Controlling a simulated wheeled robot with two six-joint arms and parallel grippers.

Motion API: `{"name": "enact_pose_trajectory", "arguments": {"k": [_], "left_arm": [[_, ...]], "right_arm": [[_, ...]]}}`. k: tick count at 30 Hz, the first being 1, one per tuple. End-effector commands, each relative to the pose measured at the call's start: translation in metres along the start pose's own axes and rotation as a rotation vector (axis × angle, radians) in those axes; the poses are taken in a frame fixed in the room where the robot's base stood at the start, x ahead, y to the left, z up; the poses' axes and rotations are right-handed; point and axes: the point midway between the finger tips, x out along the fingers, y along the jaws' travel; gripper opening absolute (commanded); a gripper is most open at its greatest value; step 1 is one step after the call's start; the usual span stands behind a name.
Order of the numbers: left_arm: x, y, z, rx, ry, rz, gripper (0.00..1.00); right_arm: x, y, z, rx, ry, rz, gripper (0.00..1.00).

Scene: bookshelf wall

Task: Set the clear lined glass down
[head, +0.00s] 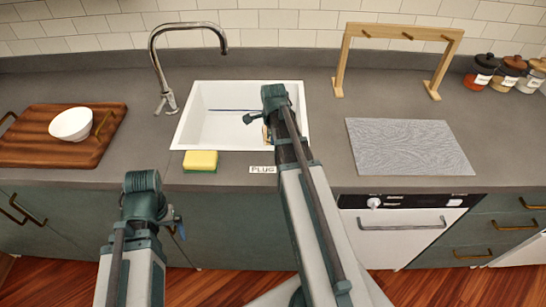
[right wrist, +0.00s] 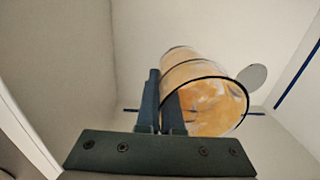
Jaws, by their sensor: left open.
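The clear lined glass (right wrist: 205,95) shows in the right wrist view with an orange-brown tint and dark lines around it, its open rim facing the camera. My right gripper (right wrist: 162,105) is shut on the wall of the glass at the rim, its two fingers close together. In the head view my right gripper (head: 255,118) is over the white sink (head: 205,130), and only a small brownish part of the glass (head: 266,134) shows behind it. My left gripper (head: 177,222) is open and empty in front of the cabinet, below the counter edge.
A yellow sponge (head: 201,161) and a PLUG label (head: 262,169) lie at the sink's front edge. A faucet (head: 160,70) stands behind left. A grey mat (head: 408,147), wooden rack (head: 398,35) and jars are right. A wooden board (head: 50,153) with a white bowl (head: 71,124) is left.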

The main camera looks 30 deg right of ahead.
Motion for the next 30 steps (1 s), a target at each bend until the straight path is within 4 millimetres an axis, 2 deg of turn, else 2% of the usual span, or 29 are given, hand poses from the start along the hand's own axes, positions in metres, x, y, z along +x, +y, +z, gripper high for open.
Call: {"name": "enact_pose_trajectory", "arguments": {"k": [4,12,25,27,30], "left_arm": [[0.008,0.001,0.0,0.0,0.0,0.0,1.0],[0.038,0.004,-0.002,0.0,0.0,0.0,1.0],[0.041,0.004,-0.002,0.0,0.0,0.0,1.0],[0.038,0.004,-0.002,0.001,0.0,0.0,1.0],[0.038,0.004,-0.002,0.0,0.0,0.0,1.0]], "right_arm": [[0.008,0.0,0.0,0.0,0.0,0.0,0.0],[0.038,0.002,0.0,0.0,0.0,0.0,0.0],[0.041,0.002,0.0,0.0,0.0,0.0,0.0],[0.039,0.002,0.0,0.0,0.0,0.0,0.16],[0.039,0.002,0.0,0.0,0.0,0.0,0.33]]}}
